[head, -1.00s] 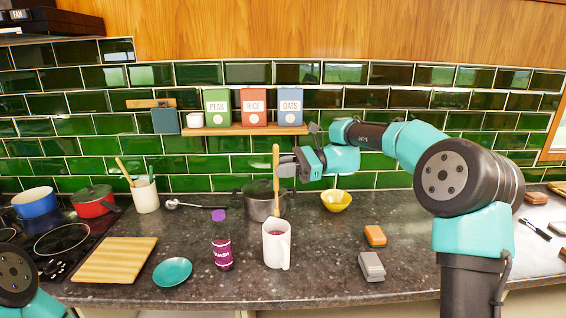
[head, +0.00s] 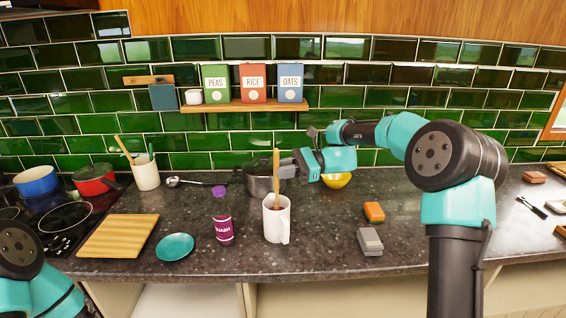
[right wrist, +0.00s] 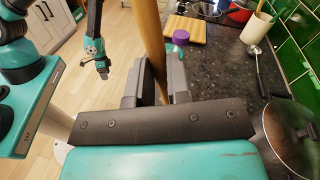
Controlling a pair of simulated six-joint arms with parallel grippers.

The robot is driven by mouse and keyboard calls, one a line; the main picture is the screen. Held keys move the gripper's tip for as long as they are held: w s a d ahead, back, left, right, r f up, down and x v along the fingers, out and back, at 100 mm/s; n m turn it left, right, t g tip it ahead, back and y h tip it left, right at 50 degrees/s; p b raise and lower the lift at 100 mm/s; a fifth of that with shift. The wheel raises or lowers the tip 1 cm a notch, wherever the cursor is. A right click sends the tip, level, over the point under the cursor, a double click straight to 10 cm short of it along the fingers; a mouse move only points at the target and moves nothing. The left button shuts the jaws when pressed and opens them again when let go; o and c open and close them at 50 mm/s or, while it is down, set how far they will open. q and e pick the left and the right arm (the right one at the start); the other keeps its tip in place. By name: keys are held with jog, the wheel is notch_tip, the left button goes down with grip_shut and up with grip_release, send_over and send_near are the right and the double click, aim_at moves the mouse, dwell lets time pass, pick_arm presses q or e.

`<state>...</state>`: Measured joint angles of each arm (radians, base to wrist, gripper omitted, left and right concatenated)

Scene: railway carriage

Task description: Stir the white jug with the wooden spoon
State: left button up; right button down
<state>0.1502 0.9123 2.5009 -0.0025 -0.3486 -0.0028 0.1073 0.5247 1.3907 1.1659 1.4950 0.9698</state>
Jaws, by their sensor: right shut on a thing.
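The white jug (head: 277,225) stands upright on the dark counter, its handle to the right. My right gripper (head: 283,167) is shut on the wooden spoon (head: 276,160) above the jug. The spoon is nearly upright and its lower end is inside the jug's mouth, hidden by the front wall. In the right wrist view the spoon's handle (right wrist: 147,35) passes between the fingers. My left gripper (right wrist: 101,68) hangs at the upper left of the right wrist view, apart from the jug; its jaw opening is too small to tell.
A purple-labelled bottle (head: 223,225) stands just left of the jug, with a teal dish (head: 175,247) beyond it. A dark pot (head: 262,184) is close behind, and a yellow bowl (head: 338,181) behind right. A sponge (head: 374,211) and grey block (head: 369,241) lie right.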

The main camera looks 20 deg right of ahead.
jog(key=shift+f, duration=3.3)
jog(key=shift+w+a, duration=0.5)
jog(key=shift+a, duration=0.05)
jog(key=shift+s+d, duration=0.25)
jog(key=shift+s, duration=0.4)
jog(key=shift+s+d, duration=0.25)
jog(key=shift+s, duration=0.35)
jog(key=shift+w+d, duration=0.75)
jog(key=shift+w, duration=0.35)
jog(key=shift+s+a+r, duration=0.1)
jog(key=shift+s+a, duration=0.25)
jog(key=shift+a, duration=0.4)
